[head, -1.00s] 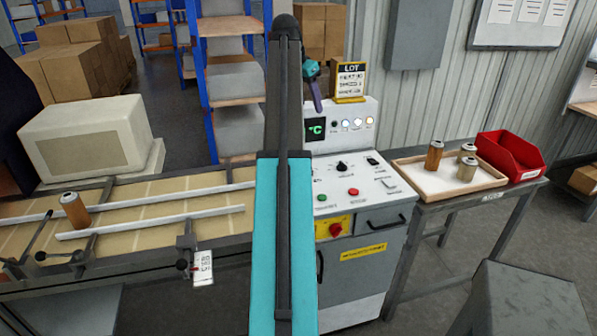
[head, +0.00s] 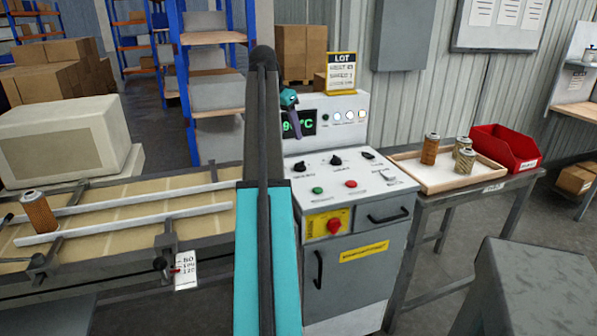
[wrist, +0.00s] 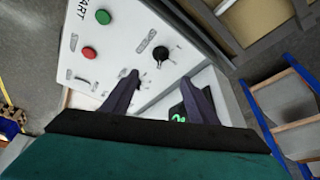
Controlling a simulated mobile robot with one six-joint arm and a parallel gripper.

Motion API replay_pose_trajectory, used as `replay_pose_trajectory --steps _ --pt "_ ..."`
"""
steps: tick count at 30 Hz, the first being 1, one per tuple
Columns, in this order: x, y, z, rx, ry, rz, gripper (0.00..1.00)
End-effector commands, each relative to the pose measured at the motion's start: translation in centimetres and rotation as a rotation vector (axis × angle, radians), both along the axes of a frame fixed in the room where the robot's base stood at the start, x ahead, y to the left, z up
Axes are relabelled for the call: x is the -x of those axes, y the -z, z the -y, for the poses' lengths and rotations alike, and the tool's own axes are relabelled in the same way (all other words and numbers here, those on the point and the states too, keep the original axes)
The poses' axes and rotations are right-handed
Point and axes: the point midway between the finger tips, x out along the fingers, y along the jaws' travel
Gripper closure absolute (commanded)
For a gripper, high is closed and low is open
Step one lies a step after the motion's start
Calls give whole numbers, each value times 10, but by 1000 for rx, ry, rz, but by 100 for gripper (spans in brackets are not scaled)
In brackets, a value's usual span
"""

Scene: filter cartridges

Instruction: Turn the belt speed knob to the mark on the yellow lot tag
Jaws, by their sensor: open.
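The white control panel (head: 320,178) has a left black knob (head: 299,166) and a right black knob (head: 336,160); their labels are too small to read, so I cannot tell which is belt speed. The yellow-edged lot tag (head: 341,75) stands on top of the cabinet; its printed lines are blurred. My gripper (head: 294,122) is in front of the display, above the panel. In the wrist view my gripper (wrist: 160,77) is open and empty. The left knob (wrist: 160,52) lies just beyond the fingertips, and the right knob (wrist: 130,73) is partly hidden by one finger.
A green button (head: 318,190) and a red button (head: 351,184) sit below the knobs. A conveyor (head: 120,210) with a brown cartridge (head: 38,212) is at left. A tray (head: 430,183) of cartridges and a red bin (head: 505,148) stand on the right table.

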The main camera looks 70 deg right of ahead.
Motion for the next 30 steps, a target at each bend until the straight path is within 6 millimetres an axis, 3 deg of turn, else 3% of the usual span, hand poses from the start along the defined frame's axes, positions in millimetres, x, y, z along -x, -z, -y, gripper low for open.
replay_pose_trajectory --steps 3,20,30 --pt "0 9 0 0 1 0 47" --pt "2 12 2 0 2 0 47" --pt "8 43 14 -2 4 -1 47"
